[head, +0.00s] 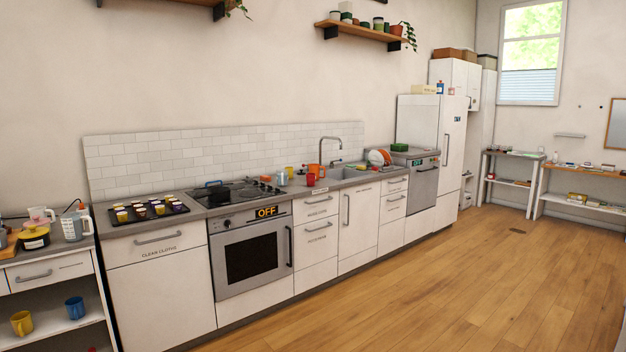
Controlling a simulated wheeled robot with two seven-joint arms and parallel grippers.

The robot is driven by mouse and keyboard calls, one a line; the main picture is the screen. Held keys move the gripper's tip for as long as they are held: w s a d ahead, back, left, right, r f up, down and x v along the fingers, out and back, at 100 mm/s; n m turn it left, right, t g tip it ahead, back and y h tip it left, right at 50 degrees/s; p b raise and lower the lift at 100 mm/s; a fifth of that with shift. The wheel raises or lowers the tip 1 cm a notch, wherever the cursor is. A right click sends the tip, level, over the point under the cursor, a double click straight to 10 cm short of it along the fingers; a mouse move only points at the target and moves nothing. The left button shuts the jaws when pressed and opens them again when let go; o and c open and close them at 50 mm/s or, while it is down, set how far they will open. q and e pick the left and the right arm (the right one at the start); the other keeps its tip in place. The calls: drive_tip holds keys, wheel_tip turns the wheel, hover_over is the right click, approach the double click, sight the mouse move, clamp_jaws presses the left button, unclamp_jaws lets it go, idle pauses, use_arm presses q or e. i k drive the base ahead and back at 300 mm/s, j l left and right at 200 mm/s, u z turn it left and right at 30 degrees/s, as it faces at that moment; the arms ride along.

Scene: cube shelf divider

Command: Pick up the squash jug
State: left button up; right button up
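No label marks a squash jug, and I cannot tell which vessel it is. An orange jug-like vessel (316,169) stands on the counter between the hob and the sink. A pale jug with a handle (73,226) stands at the far left, on top of the shelf unit. Both stand upright, far from me, and their contents are too small to tell. Neither of my grippers is in view.
Red mug (311,179) and grey canister (282,178) crowd the orange vessel. A dark tray of small cups (148,209) sits left of the hob (235,192). The wooden floor (430,285) is clear.

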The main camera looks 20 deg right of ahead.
sight(313, 167)
drive_tip(key=i+l+z, duration=0.35)
drive_tip(key=i, duration=0.2)
drive_tip(key=i+l+z, duration=0.35)
drive_tip(key=i, duration=0.3)
drive_tip(key=i+z, duration=0.3)
drive_tip(key=i, duration=1.2)
drive_tip(key=i+u, duration=0.1)
drive_tip(key=i, duration=0.75)
drive_tip(key=i+l, duration=0.15)
drive_tip(key=i, duration=0.75)
drive_tip(key=u, duration=0.05)
